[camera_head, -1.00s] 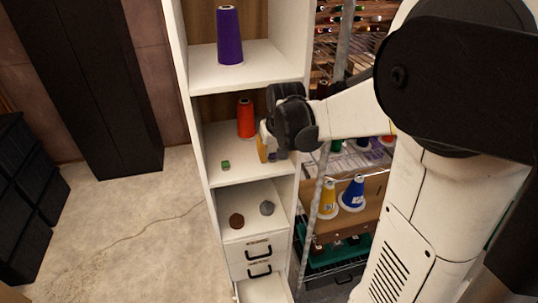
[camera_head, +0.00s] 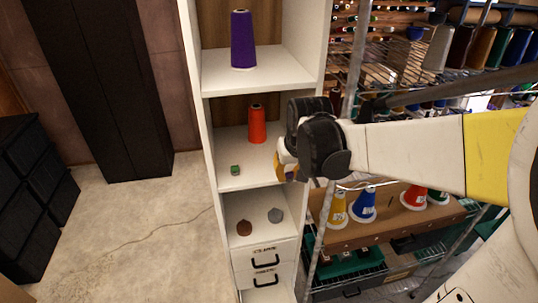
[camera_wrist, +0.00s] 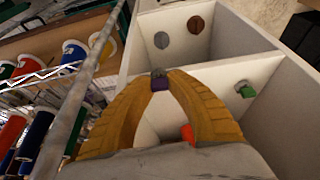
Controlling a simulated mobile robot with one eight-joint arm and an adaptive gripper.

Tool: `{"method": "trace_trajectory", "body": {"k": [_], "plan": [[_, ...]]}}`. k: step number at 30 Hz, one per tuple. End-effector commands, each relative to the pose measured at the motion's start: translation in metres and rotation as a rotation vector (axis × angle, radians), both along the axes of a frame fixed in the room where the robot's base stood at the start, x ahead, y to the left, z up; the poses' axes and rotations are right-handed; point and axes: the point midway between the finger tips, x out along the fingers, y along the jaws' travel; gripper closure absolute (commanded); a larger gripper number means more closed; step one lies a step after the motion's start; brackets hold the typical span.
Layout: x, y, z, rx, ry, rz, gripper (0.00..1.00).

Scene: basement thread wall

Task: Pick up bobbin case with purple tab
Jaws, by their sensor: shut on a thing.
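The bobbin case with the purple tab (camera_wrist: 160,83) shows in the wrist view as a small grey and purple piece between the tips of my yellow fingers. My gripper (camera_wrist: 160,80) is shut on it. In the wrist view the fingers bow apart below the tips, and the case appears in front of the shelf unit. In the head view my gripper (camera_head: 283,168) is at the right front of the middle shelf, beside the upright. The case is too small and covered to make out clearly there.
The middle shelf (camera_head: 230,145) bears a red thread cone (camera_head: 257,124) and a small green piece (camera_head: 235,170). The shelf below bears a brown piece (camera_head: 244,228) and a grey piece (camera_head: 276,215). A purple cone (camera_head: 243,40) stands above. A metal rack with thread cones is at right.

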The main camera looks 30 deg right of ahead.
Motion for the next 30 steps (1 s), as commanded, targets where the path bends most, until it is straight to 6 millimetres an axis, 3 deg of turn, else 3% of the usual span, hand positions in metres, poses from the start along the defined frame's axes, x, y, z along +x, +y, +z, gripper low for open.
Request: {"method": "trace_trajectory", "body": {"k": [6, 13, 21, 30], "plan": [[-0.051, 0.015, -0.001, 0.0, 0.0, 0.0, 0.94], [-0.092, 0.026, 0.0, 0.0, 0.0, 0.0, 0.94], [-0.111, 0.032, 0.0, 0.0, 0.0, 0.0, 0.94], [-0.112, 0.032, 0.0, 0.0, 0.0, 0.0, 0.94]]}}
